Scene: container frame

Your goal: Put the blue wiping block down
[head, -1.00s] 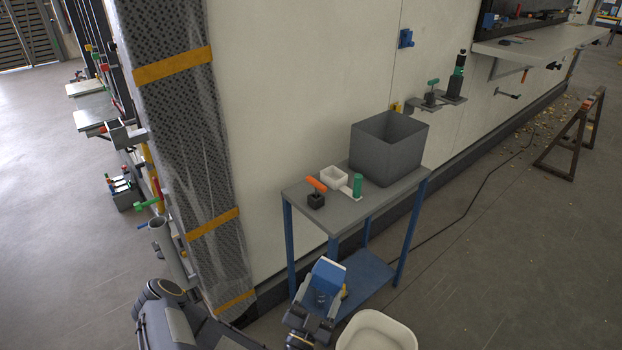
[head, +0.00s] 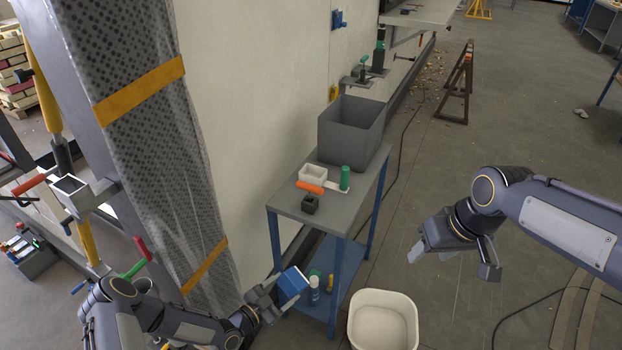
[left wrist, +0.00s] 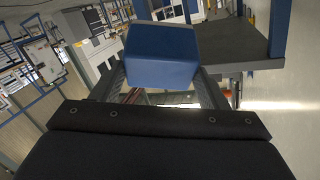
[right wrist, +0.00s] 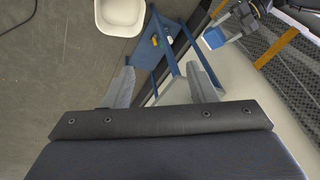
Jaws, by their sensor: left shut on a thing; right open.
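The blue wiping block (head: 291,284) is held in my left gripper (head: 268,300), low beside the left front leg of the small table. In the left wrist view the blue block (left wrist: 160,54) sits between the fingers, and it also shows in the right wrist view (right wrist: 215,37). My left gripper is shut on it. My right gripper (head: 450,262) is open and empty, over the floor to the right of the table. Its two fingers stand apart in the right wrist view (right wrist: 163,88).
The table (head: 285,198) has a grey bin (head: 352,135), a small white tray (head: 313,172), an orange-handled tool (head: 310,188) and a green cylinder (head: 345,178) on top. Bottles stand on its lower shelf (head: 330,262). A white tub (head: 383,322) is on the floor.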

